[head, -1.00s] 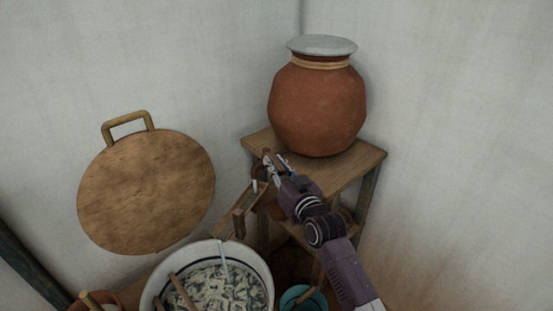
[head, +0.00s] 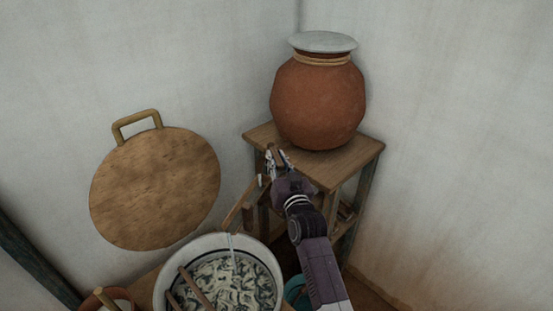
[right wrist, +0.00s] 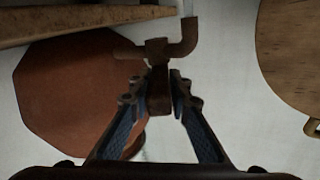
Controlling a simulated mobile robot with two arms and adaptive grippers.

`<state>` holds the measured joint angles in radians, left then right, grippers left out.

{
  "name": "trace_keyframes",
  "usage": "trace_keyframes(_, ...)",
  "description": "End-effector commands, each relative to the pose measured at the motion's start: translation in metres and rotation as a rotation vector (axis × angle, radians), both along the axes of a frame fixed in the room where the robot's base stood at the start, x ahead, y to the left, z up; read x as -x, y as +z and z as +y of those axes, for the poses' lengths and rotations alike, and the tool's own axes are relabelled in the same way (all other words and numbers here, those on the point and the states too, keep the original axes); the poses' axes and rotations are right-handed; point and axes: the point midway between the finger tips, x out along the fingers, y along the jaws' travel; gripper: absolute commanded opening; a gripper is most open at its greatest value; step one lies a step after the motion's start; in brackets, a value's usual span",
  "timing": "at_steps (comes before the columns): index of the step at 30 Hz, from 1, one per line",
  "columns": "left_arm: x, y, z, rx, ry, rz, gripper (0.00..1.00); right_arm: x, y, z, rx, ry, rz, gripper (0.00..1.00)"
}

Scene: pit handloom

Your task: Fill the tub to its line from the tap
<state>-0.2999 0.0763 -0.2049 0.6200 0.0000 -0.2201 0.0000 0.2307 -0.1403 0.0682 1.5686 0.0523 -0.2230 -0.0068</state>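The tub (head: 262,241) is a pale round basin at the bottom of the head view, with dark and whitish patterned contents. A thin pale strip (head: 233,246) crosses its far rim; I cannot tell whether it is water. In the head view my right gripper (head: 278,160) is at the stand's front left edge. My left gripper is out of view.
A lidded clay pot (head: 318,105) stands on a wooden stand (head: 340,165) in the corner. A wooden piece (head: 240,203) slopes toward the tub. A round board (head: 155,190) leans on the left wall. A teal vessel (head: 294,289) is partly hidden by my right arm. Sticks lean in the tub.

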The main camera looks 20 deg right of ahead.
Motion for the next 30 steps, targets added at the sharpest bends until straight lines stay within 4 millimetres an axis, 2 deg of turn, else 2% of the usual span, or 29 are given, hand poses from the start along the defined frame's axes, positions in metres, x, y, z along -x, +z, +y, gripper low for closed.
trace_keyframes(1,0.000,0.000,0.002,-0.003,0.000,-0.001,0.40,-0.001,0.005,-0.001,0.000,-0.001,-0.009,0.23)
trace_keyframes(5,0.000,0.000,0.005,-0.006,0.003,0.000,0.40,0.000,0.003,0.000,0.000,0.000,-0.006,0.35)
trace_keyframes(16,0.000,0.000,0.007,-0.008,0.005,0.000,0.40,0.006,0.000,0.000,0.000,0.000,-0.001,0.35)
trace_keyframes(20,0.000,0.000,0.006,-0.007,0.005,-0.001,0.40,0.024,-0.001,0.000,0.000,0.000,0.000,0.35)
trace_keyframes(30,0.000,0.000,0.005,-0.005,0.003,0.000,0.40,0.091,0.000,0.002,0.000,0.000,-0.001,0.35)
